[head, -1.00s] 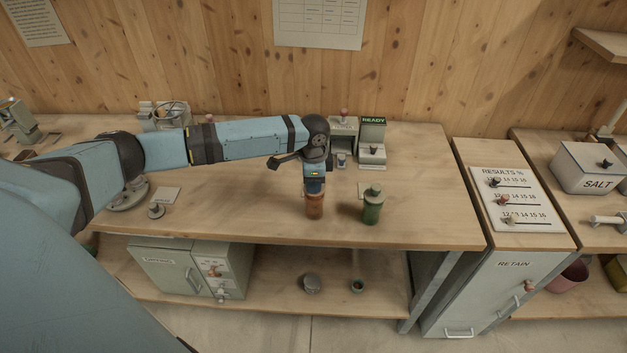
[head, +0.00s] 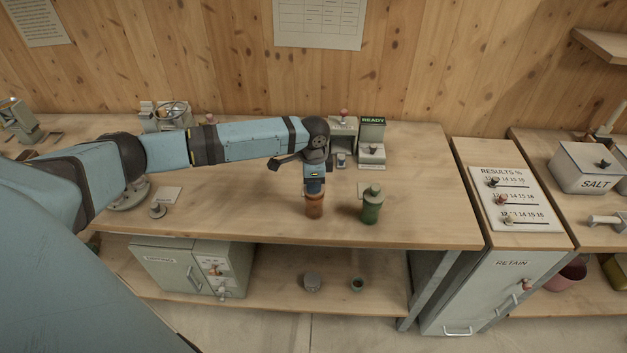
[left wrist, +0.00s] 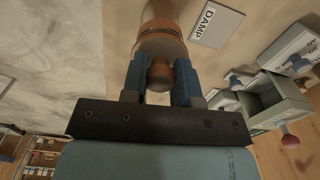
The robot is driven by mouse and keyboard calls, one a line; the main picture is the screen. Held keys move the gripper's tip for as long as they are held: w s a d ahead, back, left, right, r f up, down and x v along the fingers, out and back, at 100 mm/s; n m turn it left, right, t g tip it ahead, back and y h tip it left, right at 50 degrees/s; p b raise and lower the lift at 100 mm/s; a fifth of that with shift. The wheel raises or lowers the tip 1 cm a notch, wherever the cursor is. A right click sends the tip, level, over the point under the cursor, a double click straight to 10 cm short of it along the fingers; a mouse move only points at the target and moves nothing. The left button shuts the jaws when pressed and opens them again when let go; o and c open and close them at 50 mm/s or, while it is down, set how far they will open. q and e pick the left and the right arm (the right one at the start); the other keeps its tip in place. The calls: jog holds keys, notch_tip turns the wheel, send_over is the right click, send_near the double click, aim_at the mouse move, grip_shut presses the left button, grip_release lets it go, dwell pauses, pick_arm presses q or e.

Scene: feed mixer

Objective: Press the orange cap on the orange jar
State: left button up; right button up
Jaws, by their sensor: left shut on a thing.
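The orange jar (head: 314,208) stands upright on the bench, left of the green jar. My left gripper (head: 314,188) points straight down over it. In the left wrist view, my left gripper (left wrist: 159,82) is shut on the knob of the orange cap (left wrist: 160,48), one blue finger on each side. The cap is at the mouth of the orange jar (left wrist: 160,12), in line with it. I cannot tell whether it is fully seated. In the head view the gripper hides most of the cap. My right gripper is in neither view.
The green jar (head: 372,207) stands close to the right. The READY device (head: 372,145) is behind it. A card reading DAMP (left wrist: 217,24) lies near the orange jar.

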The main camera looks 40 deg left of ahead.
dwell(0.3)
pick_arm(q)
jog(key=shift+f+p, duration=0.15)
jog(key=shift+p, duration=0.8)
dwell(1.0)
jog(key=o, duration=1.5)
jog(key=shift+c, duration=0.2)
